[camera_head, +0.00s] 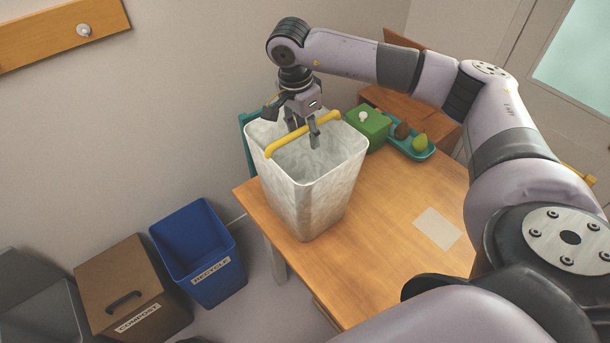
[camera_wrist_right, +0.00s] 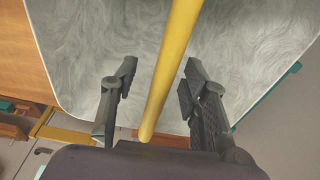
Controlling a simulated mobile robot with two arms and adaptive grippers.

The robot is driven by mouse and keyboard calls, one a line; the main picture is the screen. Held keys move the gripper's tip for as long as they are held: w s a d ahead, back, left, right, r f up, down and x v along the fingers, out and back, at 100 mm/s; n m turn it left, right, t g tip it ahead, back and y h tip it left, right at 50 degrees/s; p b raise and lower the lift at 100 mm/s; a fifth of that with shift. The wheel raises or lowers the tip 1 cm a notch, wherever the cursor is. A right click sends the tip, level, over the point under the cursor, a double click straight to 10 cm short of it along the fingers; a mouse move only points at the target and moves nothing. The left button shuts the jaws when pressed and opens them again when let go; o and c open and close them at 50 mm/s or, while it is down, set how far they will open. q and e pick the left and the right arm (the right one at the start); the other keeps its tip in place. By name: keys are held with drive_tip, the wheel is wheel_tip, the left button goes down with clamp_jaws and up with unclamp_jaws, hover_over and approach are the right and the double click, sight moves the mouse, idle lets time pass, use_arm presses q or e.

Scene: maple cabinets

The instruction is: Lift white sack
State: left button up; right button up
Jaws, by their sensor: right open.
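The white sack (camera_head: 312,200) is a tall open-topped whitish container with a marbled surface, standing upright on the wooden table. A yellow handle (camera_head: 325,124) spans its open top. My right gripper (camera_head: 303,132) is over the sack's mouth, pointing down, with its fingers at the handle. In the right wrist view the yellow handle (camera_wrist_right: 170,72) runs between the two spread fingers of the right gripper (camera_wrist_right: 160,76), with gaps on both sides. The grey sack surface (camera_wrist_right: 90,40) fills much of that view. My left gripper is not in view.
A green box (camera_head: 368,127) and a teal tray (camera_head: 425,154) with fruit stand right of the sack. A pale card (camera_head: 438,228) lies on the table (camera_head: 385,230). A blue recycle bin (camera_head: 200,255) and brown compost bin (camera_head: 130,292) stand on the floor left.

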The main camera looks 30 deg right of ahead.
drive_tip(key=shift+f, duration=0.2)
drive_tip(key=shift+c, duration=0.6)
clamp_jaws()
idle(0.4)
